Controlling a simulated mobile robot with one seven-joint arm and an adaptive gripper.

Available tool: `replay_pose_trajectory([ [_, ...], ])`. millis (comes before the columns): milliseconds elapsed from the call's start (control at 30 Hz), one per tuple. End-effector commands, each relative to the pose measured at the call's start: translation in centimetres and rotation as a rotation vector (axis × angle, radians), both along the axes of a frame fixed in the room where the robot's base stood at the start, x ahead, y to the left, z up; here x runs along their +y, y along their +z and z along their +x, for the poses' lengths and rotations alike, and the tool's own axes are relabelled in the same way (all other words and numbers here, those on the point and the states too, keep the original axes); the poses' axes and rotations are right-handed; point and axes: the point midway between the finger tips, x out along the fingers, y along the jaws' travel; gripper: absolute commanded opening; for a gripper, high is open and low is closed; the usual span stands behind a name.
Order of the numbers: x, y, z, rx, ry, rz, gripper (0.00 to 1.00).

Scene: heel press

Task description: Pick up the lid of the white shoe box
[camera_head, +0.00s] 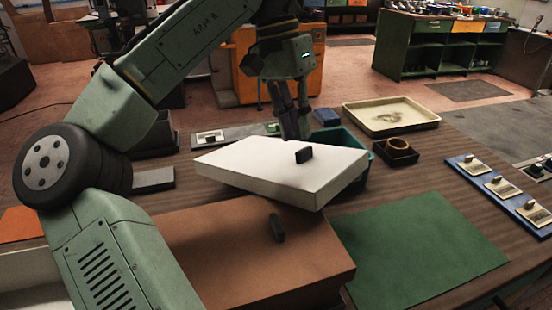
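The white lid (265,170), a flat slab with a small black knob on top, is in the middle of the view. It is turned askew and looks raised above the table, its near corner overlapping the brown box in the picture. My gripper (294,128) comes down at the lid's far edge, behind the knob. Its fingers look close together and shut on that edge; the tips are partly hidden by the lid. A white box wall (28,268) shows at the lower left, mostly hidden behind my arm.
A brown box (230,255) with a black knob stands in front of the lid. A green mat (420,250) lies clear at right. A teal bin (366,160) is partly under the lid in view. A cream tray (390,116) and blue strip (500,190) stand farther right.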

Motion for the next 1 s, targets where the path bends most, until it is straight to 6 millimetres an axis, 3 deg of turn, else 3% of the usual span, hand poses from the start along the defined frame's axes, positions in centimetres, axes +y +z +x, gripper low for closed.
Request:
replay_pose_trajectory([
  [333, -1.1, -4.1, -0.4, 0.001, -0.001, 0.0, 0.15],
  [567, -1.1, -4.4, -0.4, 0.001, -0.001, 0.0, 0.15],
  [800, -1.1, -4.4, -0.4, 0.0, -0.001, -0.001, 0.0],
  [1000, -1.1, -4.3, -0.4, 0.0, -0.001, -0.001, 0.0],
])
